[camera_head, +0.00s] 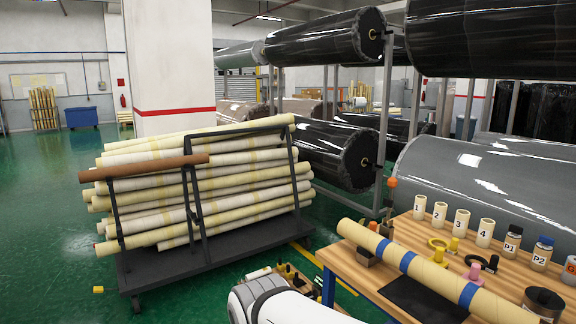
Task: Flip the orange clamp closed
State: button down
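An orange piece (392,183), which may be the orange clamp's handle, stands upright on a thin dark post at the back left of the wooden table (350,271). Its base and hinge cannot be made out clearly. A long cream roll with blue bands (425,271) lies slanted across the table. A white rounded part of my arm shows at the bottom centre. My gripper is not in view.
Numbered cream cylinders (461,222), labelled jars (512,238), and yellow and pink pieces stand on the table behind the roll. A black mat (422,299) lies in front. A dark cart (210,255) with stacked rolls stands left; green floor (50,230) is open beyond.

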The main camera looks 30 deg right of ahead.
aim_at(392, 182)
jog(key=z, duration=0.65)
jog(key=i, duration=1.2)
jog(key=z, duration=1)
jog(key=i, duration=0.45)
jog(key=z, duration=0.35)
jog(key=k, duration=0.9)
jog(key=z, duration=0.15)
jog(key=i, duration=0.9)
jog(key=u, duration=0.05)
